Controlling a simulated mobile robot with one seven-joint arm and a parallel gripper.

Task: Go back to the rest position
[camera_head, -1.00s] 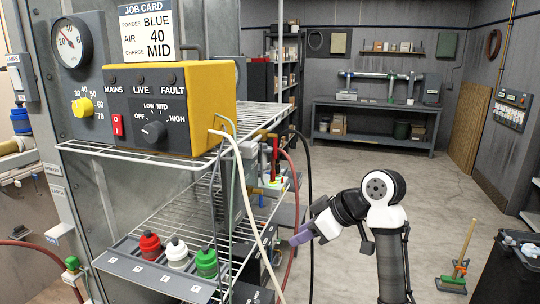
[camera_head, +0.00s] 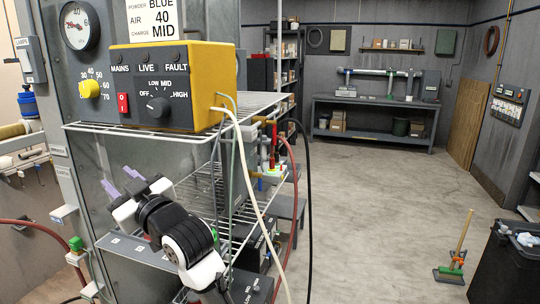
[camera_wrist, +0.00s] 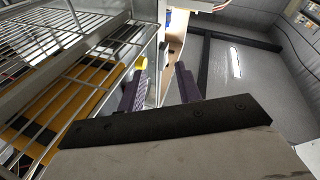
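My gripper (camera_head: 120,179) is in front of the wire rack at the lower left of the head view, below the yellow control box (camera_head: 167,87). Its two purple fingers point up and left and stand apart with nothing between them. The wrist view also shows the open fingers (camera_wrist: 160,80), with a yellow knob (camera_wrist: 141,63) beyond the left one. My arm is folded across the lower shelf and hides most of what stands there.
The wire rack (camera_head: 105,132) is close to my arm. A white cable (camera_head: 246,175) and a red hose (camera_head: 294,190) hang at its right side. A workbench (camera_head: 375,103) stands far back. A broom (camera_head: 459,250) stands at the right. The middle floor is clear.

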